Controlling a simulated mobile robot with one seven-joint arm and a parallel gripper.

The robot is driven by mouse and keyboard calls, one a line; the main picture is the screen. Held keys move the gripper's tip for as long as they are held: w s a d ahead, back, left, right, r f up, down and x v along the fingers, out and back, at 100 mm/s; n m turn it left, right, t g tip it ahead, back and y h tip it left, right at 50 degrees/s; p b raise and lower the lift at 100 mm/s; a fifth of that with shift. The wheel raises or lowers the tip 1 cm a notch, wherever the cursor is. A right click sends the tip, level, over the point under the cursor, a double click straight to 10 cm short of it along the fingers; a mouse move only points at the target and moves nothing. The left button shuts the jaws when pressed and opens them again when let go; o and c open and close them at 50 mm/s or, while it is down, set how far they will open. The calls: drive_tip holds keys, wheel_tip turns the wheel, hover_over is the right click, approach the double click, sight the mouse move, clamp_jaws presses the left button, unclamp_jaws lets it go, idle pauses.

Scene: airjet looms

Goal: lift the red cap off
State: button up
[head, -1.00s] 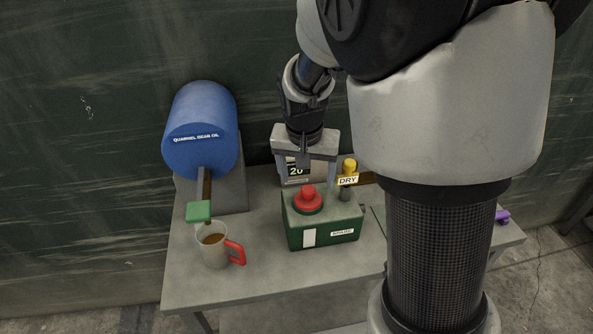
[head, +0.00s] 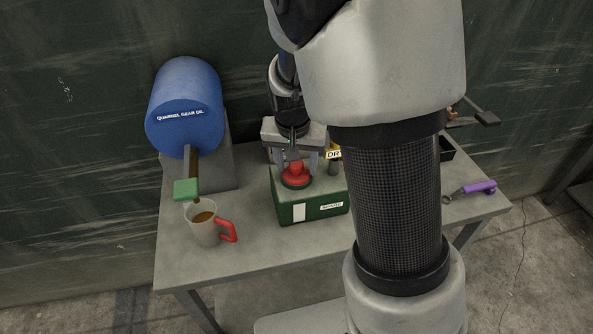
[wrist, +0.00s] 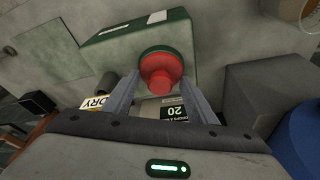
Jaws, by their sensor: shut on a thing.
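The red cap (head: 296,177) sits on top of a dark green box (head: 310,207) with a white label, in the middle of the bench. My gripper (head: 298,165) is above the box, its two fingers on either side of the cap, shut on it. In the wrist view the red cap (wrist: 160,72) shows between the two grey fingers, with a dark green ring around its base. The cap appears seated on the box; I cannot see any gap under it.
A blue oil drum (head: 187,112) on a grey stand is at the left, with a mug (head: 204,230) of brown liquid under its green-ended tap. A purple-handled tool (head: 478,188) lies at the right. The front bench is clear.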

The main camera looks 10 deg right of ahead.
sight(297, 163)
wheel_tip(297, 163, up, 10)
drive_tip(key=shift+r+p, duration=0.1)
drive_tip(key=shift+p, duration=0.4)
drive_tip(key=shift+o, duration=1.1)
drive_tip(key=shift+c, duration=1.1)
